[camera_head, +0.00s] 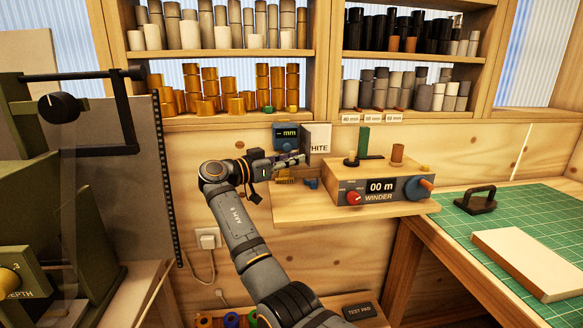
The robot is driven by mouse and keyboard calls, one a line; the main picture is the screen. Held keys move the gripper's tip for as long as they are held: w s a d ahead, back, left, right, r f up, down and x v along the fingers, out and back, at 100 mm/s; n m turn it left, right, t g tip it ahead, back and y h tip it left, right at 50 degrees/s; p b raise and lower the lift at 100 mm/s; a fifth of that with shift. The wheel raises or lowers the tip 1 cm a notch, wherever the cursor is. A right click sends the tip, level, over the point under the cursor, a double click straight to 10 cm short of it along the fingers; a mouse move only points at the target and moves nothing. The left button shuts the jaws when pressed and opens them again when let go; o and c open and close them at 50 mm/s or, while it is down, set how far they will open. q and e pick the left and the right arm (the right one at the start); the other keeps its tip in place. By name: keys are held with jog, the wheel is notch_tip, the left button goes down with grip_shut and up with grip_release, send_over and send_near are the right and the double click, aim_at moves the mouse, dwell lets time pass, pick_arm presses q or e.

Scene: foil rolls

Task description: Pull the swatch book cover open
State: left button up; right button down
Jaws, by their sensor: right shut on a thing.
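The fingertips are small here, and the exact grip on the cover is hard to make out. My left gripper is not in view.
A green cutting mat (545,225) with a pale block lies at right; a green machine (45,190) is at left.

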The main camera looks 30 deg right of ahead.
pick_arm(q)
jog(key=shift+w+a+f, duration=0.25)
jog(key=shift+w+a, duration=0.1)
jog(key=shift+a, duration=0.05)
pick_arm(e)
jog(key=shift+w+a+f+m+g, duration=0.15)
jog(key=shift+w+m+g, duration=0.1)
jog(key=shift+g, duration=0.15)
jog(key=shift+w+a+f+m+g, duration=0.15)
jog(key=shift+m+g, duration=0.1)
jog(key=shift+g, duration=0.15)
jog(key=shift+r, duration=0.1)
jog(key=c, duration=1.6)
grip_release()
jog(key=o, duration=0.3)
jog(key=shift+w+d, duration=0.1)
jog(key=shift+d, duration=0.1)
jog(key=shift+o, duration=0.2)
jog(key=a, duration=1.2)
jog(key=shift+w, duration=0.2)
